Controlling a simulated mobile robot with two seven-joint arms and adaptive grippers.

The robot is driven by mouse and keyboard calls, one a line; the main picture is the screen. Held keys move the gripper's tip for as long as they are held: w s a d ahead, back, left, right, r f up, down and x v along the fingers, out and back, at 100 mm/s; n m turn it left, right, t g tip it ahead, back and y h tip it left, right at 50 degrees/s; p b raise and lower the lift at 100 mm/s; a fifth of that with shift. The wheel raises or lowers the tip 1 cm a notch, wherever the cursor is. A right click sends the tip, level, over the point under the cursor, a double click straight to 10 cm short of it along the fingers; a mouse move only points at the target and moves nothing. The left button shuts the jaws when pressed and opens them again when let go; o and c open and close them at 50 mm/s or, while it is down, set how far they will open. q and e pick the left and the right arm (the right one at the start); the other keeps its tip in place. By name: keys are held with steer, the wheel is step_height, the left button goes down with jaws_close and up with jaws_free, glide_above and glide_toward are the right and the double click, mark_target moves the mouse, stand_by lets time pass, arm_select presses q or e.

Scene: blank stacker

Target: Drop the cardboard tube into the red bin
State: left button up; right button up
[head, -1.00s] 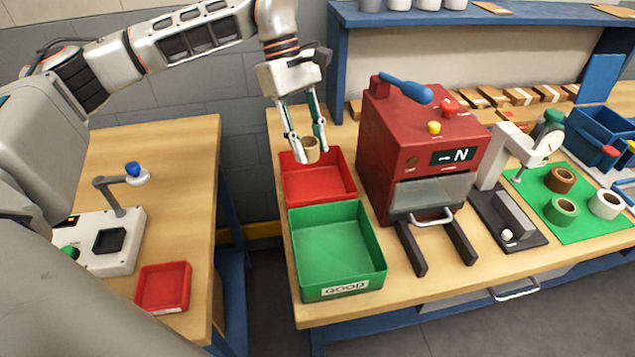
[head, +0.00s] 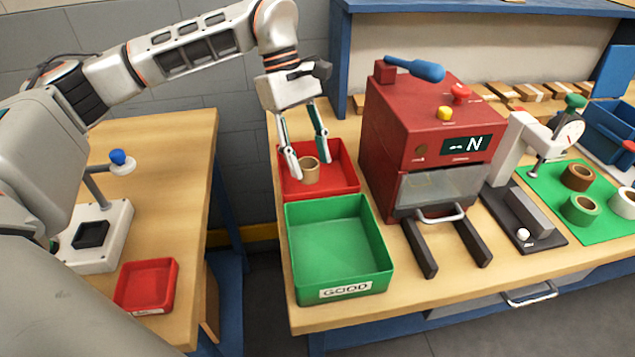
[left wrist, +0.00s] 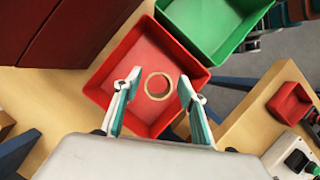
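The cardboard tube (head: 310,170) is a short tan ring. It stands upright within the red bin (head: 344,180), between and just below the fingertips of my left gripper (head: 311,166). The left wrist view shows the tube (left wrist: 158,76) from above, over the floor of the red bin (left wrist: 118,72). There my left gripper (left wrist: 158,92) is open, with a gap between each finger and the tube. I cannot tell for certain whether the tube rests on the bin floor. My right gripper is not in view.
A green bin labelled GOOD (head: 340,250) stands directly in front of the red bin. A red machine (head: 425,130) stands close on the right. A smaller red tray (head: 147,287) lies on the left table, across a gap.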

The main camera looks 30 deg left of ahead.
arm_select(q)
steer(key=v, duration=1.2)
steer(key=shift+s, duration=0.1)
stand_by(0.4)
